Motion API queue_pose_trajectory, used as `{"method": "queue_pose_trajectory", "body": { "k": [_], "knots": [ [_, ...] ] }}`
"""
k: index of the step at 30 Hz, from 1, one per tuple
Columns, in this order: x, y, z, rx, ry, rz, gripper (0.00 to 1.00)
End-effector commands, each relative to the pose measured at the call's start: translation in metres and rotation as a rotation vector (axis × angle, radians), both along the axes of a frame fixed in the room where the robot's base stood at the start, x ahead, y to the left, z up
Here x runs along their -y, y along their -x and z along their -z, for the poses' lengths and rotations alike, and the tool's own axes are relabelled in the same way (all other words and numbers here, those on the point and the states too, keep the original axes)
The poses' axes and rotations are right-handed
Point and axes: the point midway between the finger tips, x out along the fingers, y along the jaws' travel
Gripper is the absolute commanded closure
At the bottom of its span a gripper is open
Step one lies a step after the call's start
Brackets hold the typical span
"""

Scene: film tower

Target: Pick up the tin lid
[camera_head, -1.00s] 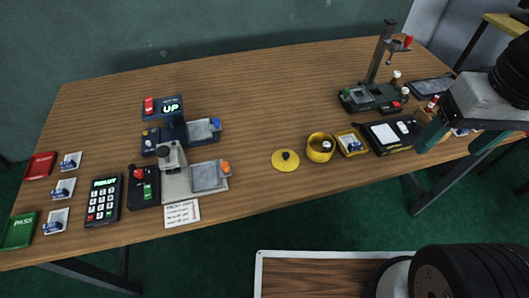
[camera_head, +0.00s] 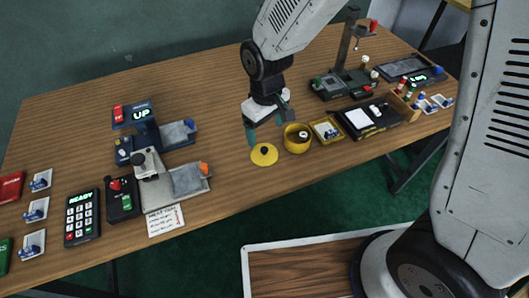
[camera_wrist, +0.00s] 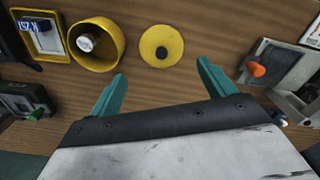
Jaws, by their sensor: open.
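The tin lid (camera_head: 264,155) is a flat yellow disc with a dark knob at its middle. It lies on the wooden table, left of the open yellow tin (camera_head: 297,139). In the wrist view the lid (camera_wrist: 161,46) lies beyond my fingertips, between their lines, and the tin (camera_wrist: 96,44) is to its left with a white-topped item inside. My gripper (camera_head: 269,124) hangs just behind the lid in the head view. Its teal fingers (camera_wrist: 161,68) are apart with nothing between them. It does not appear to touch the lid.
A small yellow tray (camera_head: 326,131) and a black box with a white panel (camera_head: 369,118) stand right of the tin. Grey devices with an orange knob (camera_head: 204,168) stand to the left. Bare table lies left of the lid.

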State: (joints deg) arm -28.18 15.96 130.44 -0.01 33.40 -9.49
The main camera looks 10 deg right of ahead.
Motion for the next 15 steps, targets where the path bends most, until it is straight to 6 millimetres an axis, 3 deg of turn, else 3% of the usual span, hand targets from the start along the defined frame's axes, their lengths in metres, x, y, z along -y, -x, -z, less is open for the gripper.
{"method": "queue_pose_trajectory", "body": {
  "k": [4, 15],
  "knots": [
    [-0.007, -0.001, 0.017, -0.005, 0.002, -0.019, 0.18],
    [-0.004, -0.002, 0.064, -0.007, 0.004, -0.017, 0.18]
  ]
}}
